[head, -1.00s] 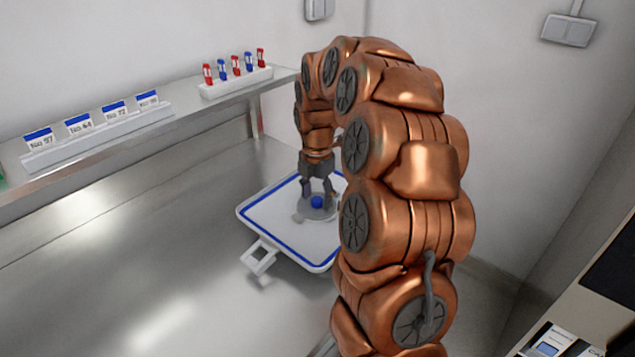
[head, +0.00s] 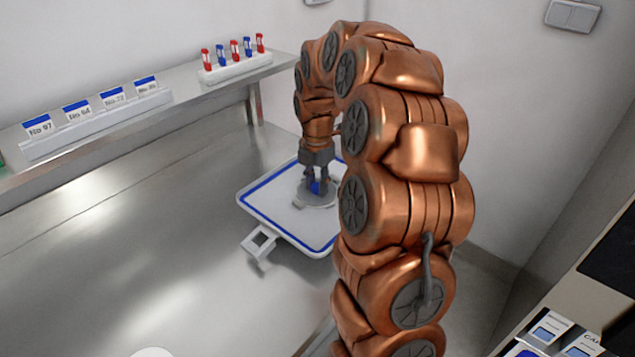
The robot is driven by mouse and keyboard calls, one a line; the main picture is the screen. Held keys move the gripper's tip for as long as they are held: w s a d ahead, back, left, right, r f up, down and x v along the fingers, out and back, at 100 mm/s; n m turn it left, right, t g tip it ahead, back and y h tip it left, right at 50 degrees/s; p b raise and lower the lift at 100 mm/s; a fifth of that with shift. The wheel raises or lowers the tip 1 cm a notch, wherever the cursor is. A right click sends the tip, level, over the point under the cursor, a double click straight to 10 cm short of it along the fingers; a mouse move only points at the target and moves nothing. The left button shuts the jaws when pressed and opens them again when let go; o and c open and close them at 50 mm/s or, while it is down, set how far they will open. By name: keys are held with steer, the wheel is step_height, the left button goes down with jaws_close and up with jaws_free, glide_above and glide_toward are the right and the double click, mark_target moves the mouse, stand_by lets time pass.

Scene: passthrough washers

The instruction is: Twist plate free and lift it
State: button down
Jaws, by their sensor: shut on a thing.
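A round grey plate (head: 314,200) with a blue knob (head: 315,187) at its middle sits on a white tray (head: 262,199) with a blue border line. My gripper (head: 316,188) points down over the plate. Its fingers are shut on the blue knob and partly hide it. The plate looks flat on the tray; I cannot tell whether there is a gap under it. My arm hides the tray's right part.
A steel shelf (head: 185,92) along the wall holds a rack of numbered cards (head: 97,124) and a white rack (head: 236,68) with red and blue pieces. The counter (head: 130,240) left of the tray is clear. Equipment (head: 550,330) stands at lower right.

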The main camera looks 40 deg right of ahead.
mark_target(317, 185)
steer(key=shift+n+p, duration=0.95)
steer(key=shift+n, duration=1.15)
steer(key=shift+n+p, duration=1.25)
steer(key=shift+n, duration=0.65)
steer(key=shift+r, duration=0.1)
steer(key=shift+r+p, duration=1.7)
steer(key=shift+r, duration=1.75)
